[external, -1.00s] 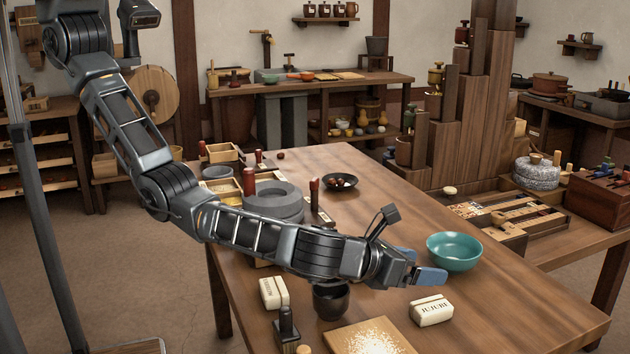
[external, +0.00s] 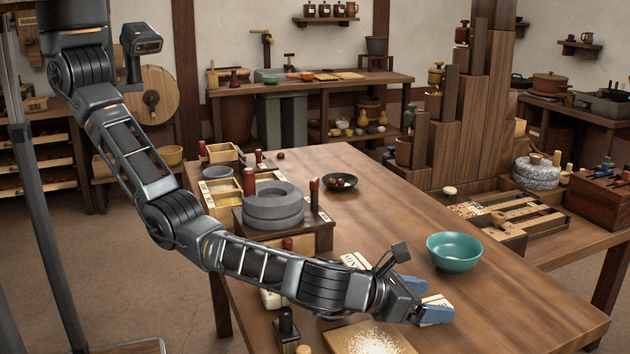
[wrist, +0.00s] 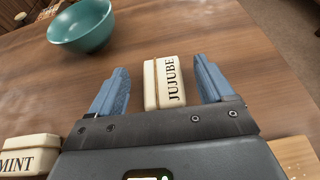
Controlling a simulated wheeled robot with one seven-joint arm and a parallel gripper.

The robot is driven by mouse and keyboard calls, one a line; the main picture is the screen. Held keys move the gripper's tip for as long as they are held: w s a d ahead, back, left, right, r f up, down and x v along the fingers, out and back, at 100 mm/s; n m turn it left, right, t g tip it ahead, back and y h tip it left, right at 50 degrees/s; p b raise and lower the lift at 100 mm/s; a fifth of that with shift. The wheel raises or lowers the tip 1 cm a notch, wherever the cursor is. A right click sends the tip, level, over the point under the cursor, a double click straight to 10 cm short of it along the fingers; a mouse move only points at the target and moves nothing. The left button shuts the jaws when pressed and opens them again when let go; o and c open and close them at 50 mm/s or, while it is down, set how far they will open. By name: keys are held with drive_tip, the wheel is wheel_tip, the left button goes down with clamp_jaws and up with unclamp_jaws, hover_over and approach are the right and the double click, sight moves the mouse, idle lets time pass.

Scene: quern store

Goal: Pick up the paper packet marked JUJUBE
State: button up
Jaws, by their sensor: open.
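The cream paper packet marked JUJUBE (wrist: 168,82) lies on the wooden table, between the two blue fingers of my gripper (wrist: 162,78) in the wrist view. A strip of table shows on each side of it, so neither finger appears to touch it. In the external view my gripper (external: 428,299) is low over the table, and its fingers hide most of the JUJUBE packet (external: 441,299). The gripper is open and holds nothing.
A packet marked MINT (wrist: 22,157) lies at lower left in the wrist view. A teal bowl (external: 454,253) stands behind my gripper. A board with pale grains (external: 368,340) lies in front. A grey stone quern (external: 273,208) stands farther left. Table to the right is clear.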

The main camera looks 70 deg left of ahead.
sight(441, 302)
drive_tip(key=b+x, duration=0.2)
drive_tip(key=shift+w+f+b, duration=0.1)
drive_tip(key=shift+f+b, duration=0.1)
drive_tip(key=shift+b, duration=0.15)
drive_tip(key=shift+w+d+b, duration=0.1)
drive_tip(key=shift+w+b, duration=0.3)
drive_tip(key=shift+r, duration=0.1)
drive_tip(key=shift+c, duration=0.3)
drive_tip(key=c, duration=1)
